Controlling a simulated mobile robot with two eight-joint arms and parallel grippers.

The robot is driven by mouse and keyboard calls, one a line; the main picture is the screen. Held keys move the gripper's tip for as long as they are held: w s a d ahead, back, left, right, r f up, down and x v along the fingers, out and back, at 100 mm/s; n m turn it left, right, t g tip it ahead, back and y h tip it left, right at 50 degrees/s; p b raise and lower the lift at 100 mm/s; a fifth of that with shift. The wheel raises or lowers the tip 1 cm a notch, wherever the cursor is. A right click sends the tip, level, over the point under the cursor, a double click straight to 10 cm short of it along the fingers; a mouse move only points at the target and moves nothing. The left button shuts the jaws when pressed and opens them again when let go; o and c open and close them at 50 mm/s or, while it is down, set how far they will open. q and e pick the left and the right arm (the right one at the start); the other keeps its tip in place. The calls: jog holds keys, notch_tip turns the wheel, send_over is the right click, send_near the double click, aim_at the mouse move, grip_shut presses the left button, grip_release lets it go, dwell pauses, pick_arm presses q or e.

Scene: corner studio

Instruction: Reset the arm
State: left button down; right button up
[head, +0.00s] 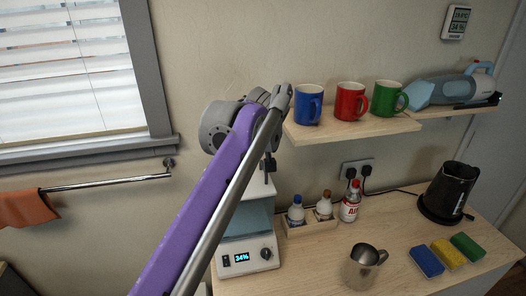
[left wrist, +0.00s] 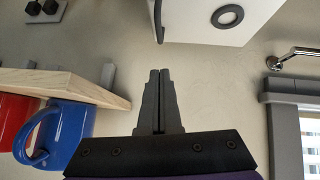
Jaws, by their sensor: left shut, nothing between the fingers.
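My left arm, purple and grey, rises from the bottom of the head view and bends over near the wall. My left gripper (head: 269,168) is small and dark there, pointing down beside the left end of the mug shelf, partly behind the arm. In the left wrist view the two dark fingers (left wrist: 160,74) are together with nothing between them. My right gripper is in neither view.
The wooden shelf (head: 352,132) holds blue (head: 308,104), red (head: 350,101) and green (head: 388,98) mugs. A white machine (head: 248,252) stands below my left gripper. A bottle rack (head: 310,229), steel jug (head: 363,268), sponges (head: 450,253) and black kettle base (head: 445,208) occupy the counter.

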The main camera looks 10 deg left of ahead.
pick_arm(q)
jog(key=s+a+v, duration=0.1)
jog(key=v, duration=0.6)
jog(key=s+a+f+m+g+h, duration=0.1)
jog(key=s+a+f+m, duration=0.1)
jog(key=s+f, duration=1.1)
jog(key=s+a+f+m+g, duration=0.1)
jog(key=s+a+f+m, duration=0.2)
jog(key=s+f, duration=1.1)
notch_tip(320, 180, down, 7)
jog(key=shift+s+a+f+g+h, duration=0.1)
jog(key=shift+s+a+g+h, duration=0.25)
jog(key=shift+a, duration=0.5)
